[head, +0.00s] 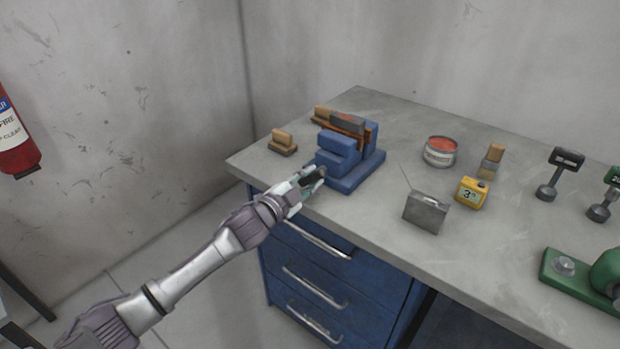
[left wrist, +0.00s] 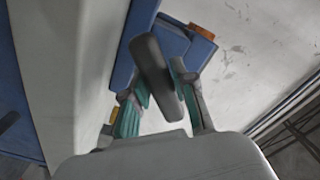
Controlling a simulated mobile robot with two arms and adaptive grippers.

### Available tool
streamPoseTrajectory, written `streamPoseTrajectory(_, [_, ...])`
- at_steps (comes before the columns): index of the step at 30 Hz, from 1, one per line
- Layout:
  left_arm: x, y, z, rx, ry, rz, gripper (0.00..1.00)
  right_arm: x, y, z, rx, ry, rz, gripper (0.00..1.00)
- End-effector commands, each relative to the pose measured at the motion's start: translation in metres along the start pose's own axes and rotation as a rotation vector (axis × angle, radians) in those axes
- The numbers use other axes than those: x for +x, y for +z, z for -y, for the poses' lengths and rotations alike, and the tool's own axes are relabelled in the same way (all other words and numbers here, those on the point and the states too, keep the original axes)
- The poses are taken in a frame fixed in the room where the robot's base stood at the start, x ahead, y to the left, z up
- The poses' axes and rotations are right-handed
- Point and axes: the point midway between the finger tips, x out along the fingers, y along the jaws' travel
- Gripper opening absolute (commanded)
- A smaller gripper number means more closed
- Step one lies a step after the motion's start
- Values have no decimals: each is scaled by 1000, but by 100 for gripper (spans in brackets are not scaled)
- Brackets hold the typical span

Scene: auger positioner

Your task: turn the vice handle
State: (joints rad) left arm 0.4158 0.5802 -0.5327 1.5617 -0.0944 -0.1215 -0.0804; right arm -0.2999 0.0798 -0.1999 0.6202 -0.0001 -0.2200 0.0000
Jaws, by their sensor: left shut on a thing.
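The blue vice (head: 345,160) stands on the grey workbench near its left corner, with an orange-brown and dark piece between its jaws. My left gripper (head: 312,178) is at the front of the vice, over the bench edge. In the left wrist view the dark vice handle (left wrist: 157,75) lies tilted between the two fingers of my left gripper (left wrist: 160,98), which is shut on it. Part of the blue vice (left wrist: 180,40) shows behind the handle. In the head view the fingers hide most of the handle. My right gripper is not in view.
The grey workbench (head: 400,115) has blue drawers (head: 315,270) below. A wooden block (head: 283,140) lies left of the vice. A red-topped tin (head: 440,150), a grey radio-like box (head: 426,212), a yellow timer (head: 471,193) and a green machine (head: 585,280) stand to the right.

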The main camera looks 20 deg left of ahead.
Motion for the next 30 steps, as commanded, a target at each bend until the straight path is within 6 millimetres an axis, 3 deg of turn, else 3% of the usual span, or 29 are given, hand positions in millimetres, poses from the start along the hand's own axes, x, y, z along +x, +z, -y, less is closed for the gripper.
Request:
streamPoseTrajectory(13, [0,0,1,15,-1,1,0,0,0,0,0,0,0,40])
streamPoseTrajectory(14, [0,0,1,15,-1,1,29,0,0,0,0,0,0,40])
streamPoseTrajectory(18, [0,0,1,13,-1,1,50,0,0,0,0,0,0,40])
streamPoseTrajectory(30, [-9,2,-1,10,2,3,50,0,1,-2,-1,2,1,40])
